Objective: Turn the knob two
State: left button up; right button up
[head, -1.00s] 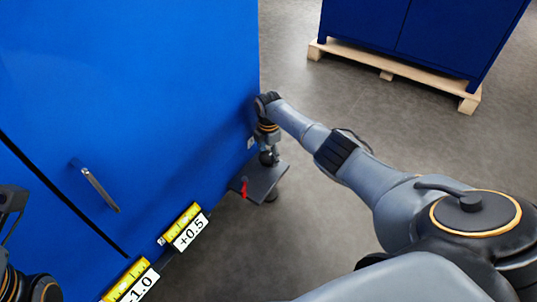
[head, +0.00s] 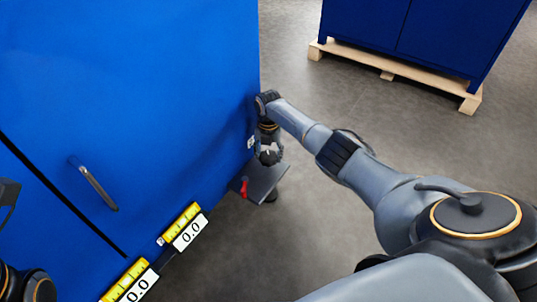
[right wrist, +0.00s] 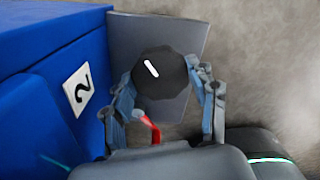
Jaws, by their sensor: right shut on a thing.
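The knob (right wrist: 172,84) is black and many-sided, with a white line tilted on its face. It stands over a grey plate beside a white label with the number 2 (right wrist: 78,90). My right gripper (right wrist: 168,88) has one finger on each side of the knob and is shut on it. In the head view my right gripper (head: 269,157) is low at the blue cabinet's right edge. Part of my left arm's end shows at the left edge of the head view; its fingers cannot be made out clearly.
The blue cabinet (head: 150,80) fills the left, with a metal handle (head: 97,188). Two yellow gauges show 0.0 on their labels (head: 190,234). A red lever (right wrist: 150,128) is close below the knob. Another blue cabinet on a pallet (head: 388,68) stands behind; grey floor is clear between.

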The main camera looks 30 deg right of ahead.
aim_at(269, 156)
jog(key=shift+a+n, duration=0.1)
jog(key=shift+n, duration=0.3)
jog(key=o, duration=1.1)
jog(key=shift+o, duration=0.2)
jog(key=shift+r, duration=0.35)
notch_tip(269, 156, up, 7)
jog(key=shift+f, duration=0.15)
jog(key=shift+s, duration=0.1)
